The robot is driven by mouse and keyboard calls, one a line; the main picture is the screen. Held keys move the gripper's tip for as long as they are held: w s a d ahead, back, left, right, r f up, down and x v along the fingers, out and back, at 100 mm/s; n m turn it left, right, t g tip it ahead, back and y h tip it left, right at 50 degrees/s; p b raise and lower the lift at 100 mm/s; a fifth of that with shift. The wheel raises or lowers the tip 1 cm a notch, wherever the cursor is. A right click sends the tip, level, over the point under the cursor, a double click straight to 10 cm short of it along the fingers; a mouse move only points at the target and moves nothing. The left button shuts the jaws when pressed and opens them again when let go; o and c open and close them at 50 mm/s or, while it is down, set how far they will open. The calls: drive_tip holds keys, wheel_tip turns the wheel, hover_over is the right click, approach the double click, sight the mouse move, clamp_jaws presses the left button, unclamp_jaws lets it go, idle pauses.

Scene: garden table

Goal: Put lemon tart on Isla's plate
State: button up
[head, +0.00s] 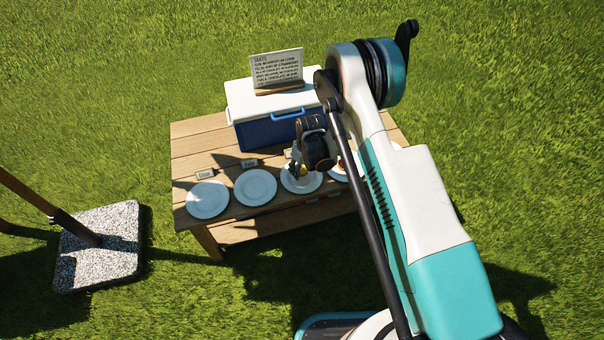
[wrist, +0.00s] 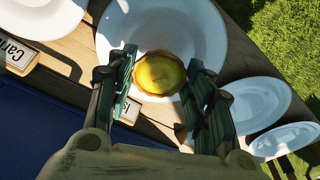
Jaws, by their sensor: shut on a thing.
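The lemon tart (wrist: 158,74) is round, with a glossy yellow top and a brown crust. My gripper (wrist: 157,88) is shut on it, one finger on each side. Below the tart is a white round plate (wrist: 122,22), third from the left in the head view (head: 290,185). The tart appears toward the plate's card-side edge; I cannot tell whether it touches the plate. That plate's name card (wrist: 128,110) is mostly hidden by a finger, with only a first letter like "I" showing. In the head view my gripper (head: 300,172) is over this plate.
Other white plates (head: 207,200) stand in a row on the wooden table (head: 190,150), two to the left. A plate to the right has a card (wrist: 20,55) starting "Carl". Behind stands a blue and white cooler (head: 270,133) bearing a text sign (head: 277,68).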

sight(302, 169)
drive_tip(key=shift+f+b, duration=0.4)
drive_tip(key=shift+f, duration=1.15)
drive_tip(key=shift+f, duration=0.2)
drive_tip(key=o, duration=1.1)
drive_tip(key=shift+r, duration=0.15)
drive_tip(key=r+p, duration=0.1)
drive_tip(key=r, duration=0.3)
drive_tip(key=s+r+p, duration=0.1)
drive_tip(key=r, duration=0.3)
drive_tip(key=d+r+p, duration=0.1)
drive_tip(key=r+p, duration=0.1)
drive_tip(key=r, duration=0.2)
drive_tip(key=shift+s+d+r, duration=0.1)
drive_tip(key=shift+s, duration=0.05)
